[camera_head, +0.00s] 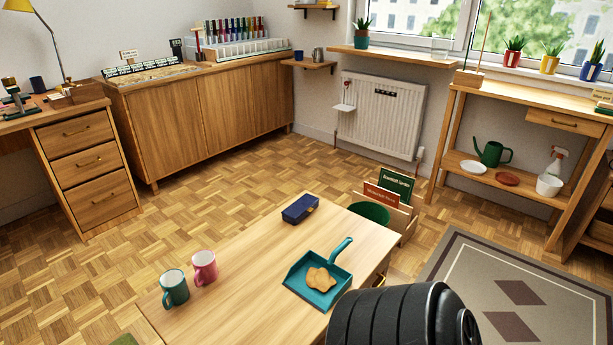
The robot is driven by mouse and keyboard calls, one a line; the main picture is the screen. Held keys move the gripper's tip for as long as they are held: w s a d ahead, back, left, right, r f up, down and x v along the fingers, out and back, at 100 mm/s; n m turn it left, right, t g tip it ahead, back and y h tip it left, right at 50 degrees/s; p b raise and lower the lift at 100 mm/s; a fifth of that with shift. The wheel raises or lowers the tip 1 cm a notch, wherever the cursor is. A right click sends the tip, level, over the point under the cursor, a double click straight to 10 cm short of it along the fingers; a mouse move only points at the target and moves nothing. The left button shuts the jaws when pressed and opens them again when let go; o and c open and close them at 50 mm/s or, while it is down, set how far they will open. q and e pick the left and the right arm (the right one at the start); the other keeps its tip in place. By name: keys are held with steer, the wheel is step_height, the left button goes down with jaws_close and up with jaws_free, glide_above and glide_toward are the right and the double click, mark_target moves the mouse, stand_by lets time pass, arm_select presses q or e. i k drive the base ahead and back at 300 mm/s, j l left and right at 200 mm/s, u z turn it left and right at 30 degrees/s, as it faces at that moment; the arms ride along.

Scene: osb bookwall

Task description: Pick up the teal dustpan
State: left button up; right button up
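The teal dustpan (299,278) lies on the wooden low table (236,277), near its right edge. Its handle points to the upper right, away from me. An orange-brown flat lump (320,279) lies in the pan. A black ribbed part, which looks like one of my own arm links, stands close in front at the lower right. It comes near the dustpan's front corner in the picture. Neither of my grippers shows in the view, and nothing of mine is seen touching the dustpan.
A dark blue box (300,208) lies behind the dustpan. A teal mug (174,289) and a pink mug (204,268) stand on the left. Beyond the table's far right corner are a green bin (370,214) and a book rack (404,220). The table's middle is clear.

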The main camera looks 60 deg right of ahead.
mark_target(315, 278)
steer(key=z, duration=2.2)
steer(key=i+l+z, duration=0.15)
steer(key=i, duration=0.35)
steer(key=i+z, duration=0.15)
steer(key=i, duration=0.3)
steer(key=k, duration=0.8)
steer(key=k+l, duration=0.05)
